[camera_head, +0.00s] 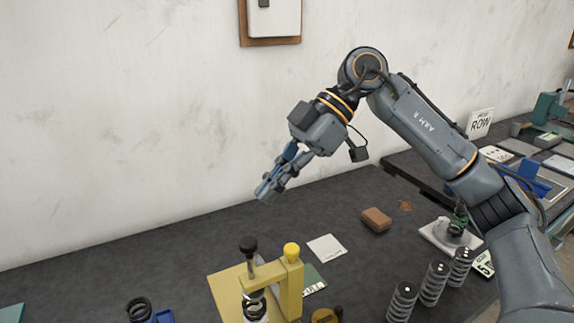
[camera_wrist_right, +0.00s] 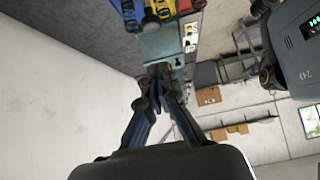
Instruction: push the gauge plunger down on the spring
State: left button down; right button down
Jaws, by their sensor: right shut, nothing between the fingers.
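The yellow gauge (camera_head: 290,283) stands on a pale yellow base plate on the dark table, at the bottom middle of the head view. Its plunger has a black knob (camera_head: 248,244) on top of a rod, raised above the frame. A spring (camera_head: 256,308) sits under the plunger, partly cut off by the picture's lower edge. My right gripper (camera_head: 264,194) is shut and empty. It is in the air above and behind the gauge, well apart from the knob. In the right wrist view its fingers (camera_wrist_right: 159,70) meet at the tips. My left gripper is not in view.
Several dark coil springs (camera_head: 434,283) stand right of the gauge. A brown block (camera_head: 376,219) and a white card (camera_head: 327,247) lie behind it. A black ring on a blue holder (camera_head: 140,310) is at left. The table's back left is clear up to the wall.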

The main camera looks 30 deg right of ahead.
aim_at(243, 243)
jog(key=a+f, duration=0.1)
jog(key=f, duration=0.3)
jog(key=a+f+p, duration=0.1)
jog(key=f, duration=0.1)
jog(key=shift+a+f, duration=0.3)
jog(key=shift+f, duration=0.05)
jog(key=shift+f, duration=0.1)
